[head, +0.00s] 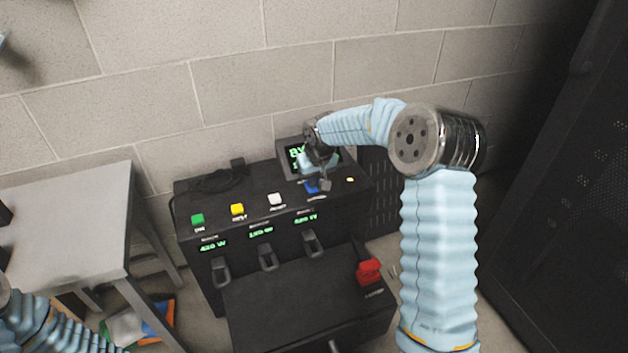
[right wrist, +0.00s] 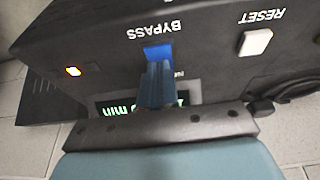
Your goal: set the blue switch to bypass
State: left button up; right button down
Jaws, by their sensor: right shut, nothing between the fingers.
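The blue switch (head: 311,187) sits on the sloped top of a black console (head: 237,285). In the right wrist view the blue switch (right wrist: 158,52) lies just below the white BYPASS label (right wrist: 156,28), with another label partly hidden on its other side. My right gripper (head: 324,184) is shut and empty, right at the switch. Its fingertips (right wrist: 157,72) overlap the switch's near end in the wrist view; I cannot tell whether they touch. Part of the switch is hidden, so its exact tilt is unclear. My left gripper is out of view; only its arm shows at lower left.
An amber lamp (right wrist: 73,71) is lit beside the switch. White RESET (head: 275,199), yellow (head: 237,209) and green (head: 197,219) buttons line the panel. A green-lettered display (head: 296,153) is partly hidden by my gripper. A red handle (head: 368,271) sticks out at front right; a grey table (head: 65,222) stands left.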

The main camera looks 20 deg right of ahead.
aim_at(314, 190)
jog(key=p+v, duration=0.1)
jog(key=v, duration=0.1)
jog(key=w+p+v, duration=0.1)
jog(key=p+v, duration=0.1)
jog(key=shift+s+r, duration=0.1)
jog(key=shift+r, duration=0.2)
jog(key=s+v, duration=0.2)
jog(key=v, duration=0.7)
jog(key=shift+b, duration=0.3)
jog(key=shift+s+f, duration=0.2)
